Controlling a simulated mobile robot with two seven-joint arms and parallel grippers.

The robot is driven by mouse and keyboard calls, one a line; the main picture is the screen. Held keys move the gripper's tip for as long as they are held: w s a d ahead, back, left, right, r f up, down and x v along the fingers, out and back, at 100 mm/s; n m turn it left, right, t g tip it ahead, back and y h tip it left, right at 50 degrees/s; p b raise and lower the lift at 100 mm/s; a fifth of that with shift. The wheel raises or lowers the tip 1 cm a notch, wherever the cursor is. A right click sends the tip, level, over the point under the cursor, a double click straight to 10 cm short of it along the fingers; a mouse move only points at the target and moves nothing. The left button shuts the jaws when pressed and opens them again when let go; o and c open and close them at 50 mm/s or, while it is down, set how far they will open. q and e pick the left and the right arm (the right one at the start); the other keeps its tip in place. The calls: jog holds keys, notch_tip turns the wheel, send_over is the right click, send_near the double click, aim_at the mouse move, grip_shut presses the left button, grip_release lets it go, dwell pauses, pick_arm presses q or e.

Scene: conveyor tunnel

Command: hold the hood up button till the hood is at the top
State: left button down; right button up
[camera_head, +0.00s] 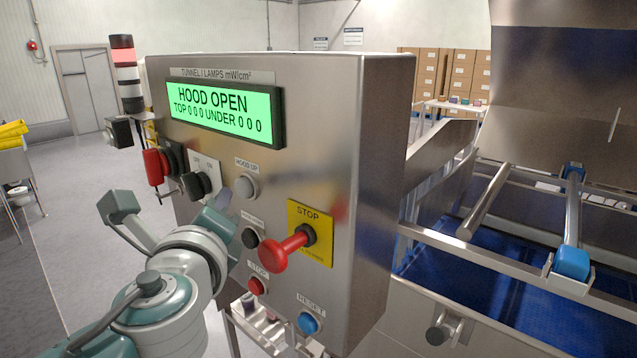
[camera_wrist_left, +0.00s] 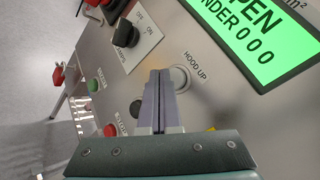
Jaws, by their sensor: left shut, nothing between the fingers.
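The white HOOD UP button (camera_head: 246,187) is on the front of the steel control box (camera_head: 380,140). My left gripper (camera_head: 226,196) is shut and empty, its fingertips just left of and below that button. In the left wrist view the two closed fingers (camera_wrist_left: 158,76) reach up beside the HOOD UP button (camera_wrist_left: 181,78) and overlap its left edge; I cannot tell whether they touch it. The green display (camera_head: 222,112) reads HOOD OPEN, TOP 0 0 0 UNDER 0 0 0. The steel hood (camera_head: 560,70) stands raised at the upper right, its top cut off. My right gripper is not in view.
A red STOP knob (camera_head: 285,249) sticks out on a yellow plate, close right of the gripper. A black button (camera_head: 250,238), red button (camera_head: 257,286), blue RESET button (camera_head: 309,322) and black rotary switch (camera_head: 195,185) are nearby. A blue conveyor (camera_head: 480,285) lies right.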

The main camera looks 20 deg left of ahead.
pick_arm(q)
jog(key=shift+s+a+p, duration=0.2)
jog(key=shift+s+a, duration=0.1)
jog(key=shift+s, duration=0.5)
jog(key=shift+s+a+p, duration=0.2)
jog(key=shift+s+a, duration=0.15)
jog(key=shift+s, duration=0.4)
jog(key=shift+s+a+p, duration=0.2)
jog(key=shift+s+a, duration=0.1)
jog(key=shift+s, duration=0.5)
jog(key=s+a+n+g+p, duration=0.1)
jog(key=s+n+g+p, duration=0.55)
jog(key=s+n, duration=0.65)
jog(key=s+d+r+n+g+h+p, duration=0.2)
jog(key=s+d+n+g+h, duration=0.3)
jog(key=s+d, duration=0.4)
jog(key=shift+s+r+n+h+p, duration=0.2)
jog(key=shift+s+n+h+p, duration=0.4)
jog(key=shift+s+n, duration=0.1)
